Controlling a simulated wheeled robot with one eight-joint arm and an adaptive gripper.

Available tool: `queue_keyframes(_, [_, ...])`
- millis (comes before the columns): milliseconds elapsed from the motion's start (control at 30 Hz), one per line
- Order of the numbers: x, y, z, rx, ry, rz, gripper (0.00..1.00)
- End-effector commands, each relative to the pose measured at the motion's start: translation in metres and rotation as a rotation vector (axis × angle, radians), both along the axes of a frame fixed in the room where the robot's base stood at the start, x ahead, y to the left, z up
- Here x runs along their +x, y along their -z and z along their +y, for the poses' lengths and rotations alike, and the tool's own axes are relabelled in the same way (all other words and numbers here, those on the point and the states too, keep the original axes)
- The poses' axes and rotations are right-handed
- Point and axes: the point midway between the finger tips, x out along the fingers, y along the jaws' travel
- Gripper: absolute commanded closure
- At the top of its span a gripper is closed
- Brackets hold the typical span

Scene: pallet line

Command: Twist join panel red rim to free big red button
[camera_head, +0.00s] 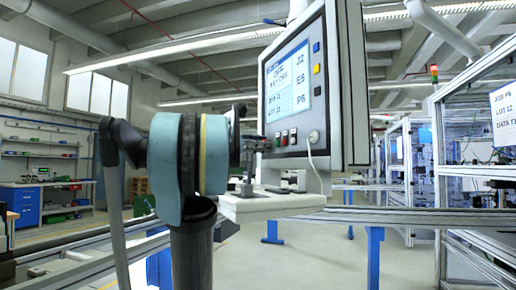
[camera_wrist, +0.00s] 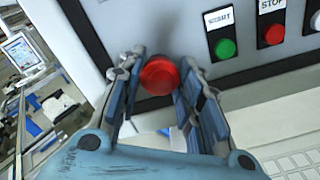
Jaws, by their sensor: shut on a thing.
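The big red button (camera_wrist: 159,76) is a round red knob near the lower edge of the join panel's light grey face (camera_wrist: 150,25) in the wrist view. My gripper (camera_wrist: 162,74) has one finger on each side of it and is shut on its red rim. The fingertips are close to the panel face. In the head view my gripper (camera_head: 262,145) reaches the lower left of the join panel (camera_head: 332,150). The big red button is hidden there behind the gripper. The button's stem cannot be seen.
A green START button (camera_wrist: 225,48) and a red STOP button (camera_wrist: 273,33) sit right of my gripper. A white keyboard shelf (camera_head: 270,207) juts out below the panel. A metal rail (camera_head: 400,217) runs behind it. A rack (camera_head: 480,175) stands at right.

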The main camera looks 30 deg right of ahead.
Motion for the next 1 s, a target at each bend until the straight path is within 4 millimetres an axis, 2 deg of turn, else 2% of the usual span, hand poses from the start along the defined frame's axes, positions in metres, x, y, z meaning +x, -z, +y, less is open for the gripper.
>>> queue_keyframes(400, [0.0002, -0.0002, 0.0001, -0.029, -0.002, -0.212, 0.91])
queue_keyframes(967, [-0.0001, -0.0001, 0.0000, -0.034, -0.001, -0.249, 0.91])
queue_keyframes(1000, [-0.0001, -0.0001, 0.0000, -0.034, -0.001, -0.249, 0.63])
